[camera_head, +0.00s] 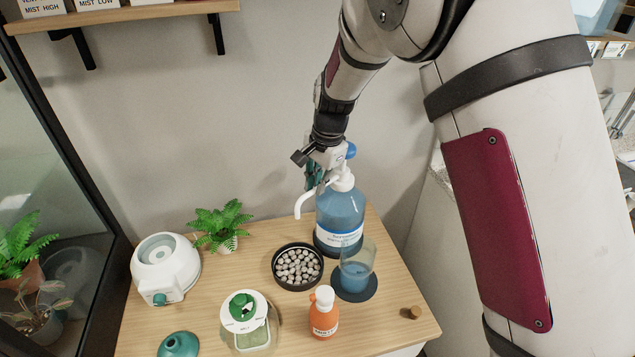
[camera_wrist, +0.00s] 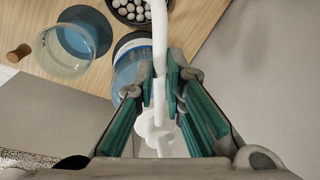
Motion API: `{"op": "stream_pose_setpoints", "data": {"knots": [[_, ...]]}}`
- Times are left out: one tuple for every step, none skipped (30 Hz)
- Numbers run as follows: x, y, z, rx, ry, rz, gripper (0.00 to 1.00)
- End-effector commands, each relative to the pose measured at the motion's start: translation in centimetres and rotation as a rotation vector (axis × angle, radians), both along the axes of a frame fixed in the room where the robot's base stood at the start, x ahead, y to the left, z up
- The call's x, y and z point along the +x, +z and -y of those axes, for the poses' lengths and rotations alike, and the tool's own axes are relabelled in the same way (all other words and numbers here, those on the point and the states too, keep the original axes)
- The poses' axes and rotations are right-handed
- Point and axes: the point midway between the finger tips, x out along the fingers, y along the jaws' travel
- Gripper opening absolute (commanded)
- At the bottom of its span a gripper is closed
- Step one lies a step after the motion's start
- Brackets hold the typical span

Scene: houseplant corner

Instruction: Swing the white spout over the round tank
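The white spout (camera_head: 306,200) sticks out to the left from the pump top of a blue bottle (camera_head: 341,211) and bends down at its end. In the wrist view the spout (camera_wrist: 160,40) runs up between the teal finger pads. My gripper (camera_head: 315,175) is at the pump top; in the wrist view my gripper (camera_wrist: 161,82) has its fingertips close on both sides of the spout, shut on it. A white round tank-like unit (camera_head: 166,262) with a green knob stands at the left. A clear vessel (camera_head: 250,332) with a white and green lid stands at the front.
A clear cup (camera_head: 357,262) with blue contents stands on a dark coaster (camera_head: 355,292). A dark bowl of pebbles (camera_head: 298,267) is below the spout. An orange bottle (camera_head: 323,312), a cork (camera_head: 411,312), a green cap (camera_head: 178,345) and a fern (camera_head: 222,225) share the table.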

Motion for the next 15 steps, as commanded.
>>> {"op": "stream_pose_setpoints", "data": {"knots": [[0.0, 0.0, 0.0, 0.0, 0.0, 0.0, 0.0], [0.0, 0.0, 0.0, 0.0, 0.0, 0.0, 0.0], [0.0, 0.0, 0.0, 0.0, 0.0, 0.0, 0.0], [0.0, 0.0, 0.0, 0.001, 0.001, -0.001, 0.0], [0.0, 0.0, 0.1, 0.0, 0.003, 0.0, 0.0], [0.0, 0.0, 0.1, 0.0, 0.007, 0.0, 0.0], [-0.1, 0.0, 0.1, 0.001, 0.011, -0.001, 0.0], [-0.1, 0.0, 0.2, 0.0, 0.017, 0.0, 0.0], [-0.2, 0.0, 0.3, 0.0, 0.028, 0.0, 0.0], [-0.2, 0.0, 0.4, 0.001, 0.037, -0.001, 0.0], [-0.3, 0.0, 0.4, 0.001, 0.047, -0.001, 0.0], [-0.4, 0.0, 0.6, 0.001, 0.066, -0.001, 0.0], [-0.5, 0.0, 0.7, 0.001, 0.08, -0.001, 0.0], [-0.5, 0.0, 0.9, 0.001, 0.097, -0.001, 0.0], [-0.6, 0.0, 1.0, 0.002, 0.122, -0.001, 0.0]]}}
